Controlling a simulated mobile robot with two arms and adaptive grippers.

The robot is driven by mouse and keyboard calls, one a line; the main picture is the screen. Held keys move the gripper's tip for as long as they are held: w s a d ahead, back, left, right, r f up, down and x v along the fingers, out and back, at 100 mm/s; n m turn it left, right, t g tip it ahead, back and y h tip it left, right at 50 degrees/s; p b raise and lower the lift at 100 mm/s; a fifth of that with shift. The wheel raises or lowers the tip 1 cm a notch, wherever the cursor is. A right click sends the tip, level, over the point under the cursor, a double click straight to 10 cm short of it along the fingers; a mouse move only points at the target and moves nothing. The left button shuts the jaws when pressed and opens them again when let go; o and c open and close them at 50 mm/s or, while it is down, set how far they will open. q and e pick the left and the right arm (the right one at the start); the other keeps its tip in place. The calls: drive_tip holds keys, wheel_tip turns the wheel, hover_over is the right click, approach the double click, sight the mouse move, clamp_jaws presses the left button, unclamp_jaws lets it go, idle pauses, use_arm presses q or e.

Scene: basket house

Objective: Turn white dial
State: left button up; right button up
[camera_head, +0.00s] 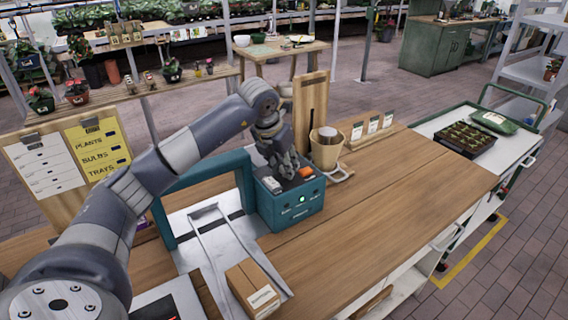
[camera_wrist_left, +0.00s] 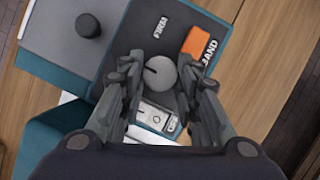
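The white dial (camera_wrist_left: 160,73) has a dark pointer line and sits on the dark top panel of a teal machine (camera_head: 291,206). In the wrist view the dial lies between the fingertips of my left gripper (camera_wrist_left: 161,68). The fingers stand apart on either side of it; whether they touch it I cannot tell. In the head view my left gripper (camera_head: 285,168) points down over the machine's top, and the dial cannot be made out there. Beside the dial are a "FIRM" label and an orange switch (camera_wrist_left: 199,44) by the word "BAND". My right gripper is not in view.
A black knob (camera_wrist_left: 87,25) stands on a grey surface. A white rocker switch (camera_wrist_left: 155,117) lies behind the fingers. The wooden bench (camera_head: 400,195) to the right is clear.

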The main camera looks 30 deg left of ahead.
use_arm(q)
drive_tip(key=shift+m, duration=0.3)
drive_tip(key=shift+a+m+h+b, duration=0.1)
drive_tip(key=shift+m+h+b, duration=0.3)
drive_tip(key=shift+m, duration=0.4)
drive_tip(key=m+h, duration=0.1)
drive_tip(key=m, duration=0.1)
drive_tip(key=shift+w+a+r+m, duration=0.1)
drive_tip(key=shift+m, duration=0.2)
drive_tip(key=m+h, duration=0.1)
drive_tip(key=m, duration=0.1)
drive_tip(key=m+g, duration=0.1)
drive_tip(key=m, duration=0.2)
drive_tip(key=shift+w+a+g+h+p, duration=0.15)
drive_tip(key=shift+g+h+p, duration=0.15)
drive_tip(key=shift+h, duration=0.1)
drive_tip(key=shift+w+m+g+h+p, duration=0.1)
drive_tip(key=shift+m+g+h+p, duration=0.35)
drive_tip(key=shift+m, duration=1.55)
drive_tip(key=o, duration=1.1)
drive_tip(key=shift+g, duration=0.25)
